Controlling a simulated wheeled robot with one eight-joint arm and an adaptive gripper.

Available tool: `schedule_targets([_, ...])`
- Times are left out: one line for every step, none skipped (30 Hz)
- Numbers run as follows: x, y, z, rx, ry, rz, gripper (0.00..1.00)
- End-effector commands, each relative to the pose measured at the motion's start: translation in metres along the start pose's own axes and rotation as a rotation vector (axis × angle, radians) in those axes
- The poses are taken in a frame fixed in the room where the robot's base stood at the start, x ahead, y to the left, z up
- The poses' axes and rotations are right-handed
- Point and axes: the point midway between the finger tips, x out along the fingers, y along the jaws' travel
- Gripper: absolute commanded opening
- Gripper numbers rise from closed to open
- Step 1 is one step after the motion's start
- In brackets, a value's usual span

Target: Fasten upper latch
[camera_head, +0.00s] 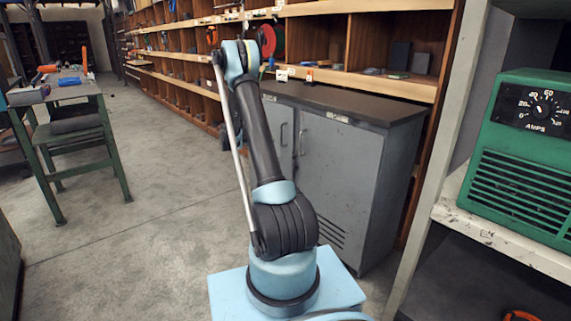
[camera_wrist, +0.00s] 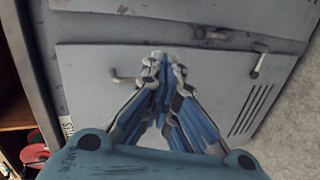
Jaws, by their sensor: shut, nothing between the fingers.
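I cannot make out a latch for certain in either view. The grey metal cabinet (camera_head: 345,178) stands behind my arm in the head view, with two door handles (camera_head: 301,142) near its middle. In the wrist view the cabinet (camera_wrist: 85,55) appears turned, with one handle (camera_wrist: 122,79) left of my fingers and another handle (camera_wrist: 260,66) to the right. My gripper (camera_wrist: 166,62) is shut and empty, its blue and grey fingers pointing toward the cabinet front. I cannot tell if it touches the cabinet. In the head view my gripper is hidden behind my arm.
A green power unit (camera_head: 525,155) sits on a shelf at the right. Wooden shelving (camera_head: 330,45) lines the back. A green-framed workbench (camera_head: 75,120) with tools stands at the left. The concrete floor (camera_head: 150,215) between is clear.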

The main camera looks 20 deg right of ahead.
Motion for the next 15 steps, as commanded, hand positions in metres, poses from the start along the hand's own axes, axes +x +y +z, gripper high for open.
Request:
schedule_targets([0.007,-0.011,-0.007,-0.005,0.002,0.021,0.00])
schedule_targets([0.011,-0.017,-0.011,-0.009,0.003,0.036,0.00])
schedule_targets([0.016,-0.025,-0.015,-0.013,0.004,0.055,0.00])
schedule_targets([0.020,-0.031,-0.018,-0.017,0.005,0.070,0.00])
schedule_targets([0.023,-0.037,-0.021,-0.020,0.005,0.083,0.00])
schedule_targets([0.028,-0.045,-0.025,-0.025,0.007,0.103,0.00])
schedule_targets([0.031,-0.052,-0.027,-0.028,0.007,0.116,0.00])
schedule_targets([0.035,-0.058,-0.029,-0.032,0.008,0.131,0.00])
schedule_targets([0.039,-0.067,-0.032,-0.037,0.010,0.149,0.00])
schedule_targets([0.042,-0.073,-0.034,-0.040,0.010,0.164,0.00])
schedule_targets([0.046,-0.081,-0.036,-0.043,0.011,0.177,0.00])
schedule_targets([0.050,-0.089,-0.038,-0.048,0.012,0.197,0.00])
schedule_targets([0.053,-0.096,-0.039,-0.051,0.013,0.210,0.00])
schedule_targets([0.055,-0.103,-0.040,-0.055,0.014,0.224,0.00])
schedule_targets([0.059,-0.111,-0.041,-0.059,0.015,0.241,0.00])
